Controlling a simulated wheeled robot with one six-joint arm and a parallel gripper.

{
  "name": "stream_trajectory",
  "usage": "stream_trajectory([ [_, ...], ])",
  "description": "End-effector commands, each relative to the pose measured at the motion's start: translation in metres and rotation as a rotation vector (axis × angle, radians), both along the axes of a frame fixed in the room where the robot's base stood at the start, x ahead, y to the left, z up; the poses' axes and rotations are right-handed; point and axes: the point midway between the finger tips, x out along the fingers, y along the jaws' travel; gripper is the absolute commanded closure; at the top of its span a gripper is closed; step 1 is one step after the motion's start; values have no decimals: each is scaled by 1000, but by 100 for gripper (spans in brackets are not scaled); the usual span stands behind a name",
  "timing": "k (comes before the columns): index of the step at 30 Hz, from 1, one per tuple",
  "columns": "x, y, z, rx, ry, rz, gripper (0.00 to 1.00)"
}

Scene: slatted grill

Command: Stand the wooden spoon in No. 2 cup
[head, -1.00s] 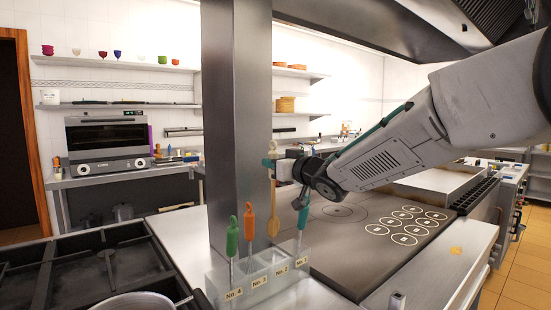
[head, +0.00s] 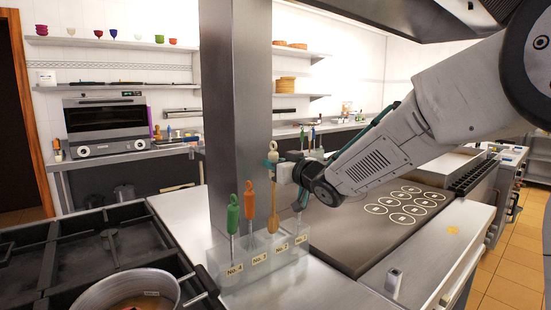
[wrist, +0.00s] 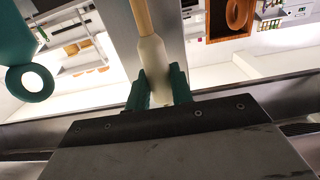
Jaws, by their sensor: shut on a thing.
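The wooden spoon (head: 273,205) hangs upright, bowl down, in the head view. My gripper (head: 272,161) is shut on its pale handle end, which also shows between the green fingers in the wrist view (wrist: 153,65). The spoon's bowl is at about the rim height of the clear No. 2 cup (head: 281,246). I cannot tell whether its tip is inside the cup. The cup stands in a row between No. 3 (head: 260,258) and No. 1 (head: 299,240).
A green-handled utensil (head: 233,215) stands in No. 4 and an orange-handled one (head: 249,205) in No. 3. A utensil in No. 1 is partly hidden by my wrist. A steel column (head: 237,110) rises close behind the cups. A pot (head: 125,292) sits front left.

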Motion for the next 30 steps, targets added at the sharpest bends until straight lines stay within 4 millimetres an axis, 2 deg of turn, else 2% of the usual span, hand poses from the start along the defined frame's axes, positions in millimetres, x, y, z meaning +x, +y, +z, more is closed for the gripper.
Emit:
stream_trajectory([
  [30,0,0,-62,1,3,0,100],
])
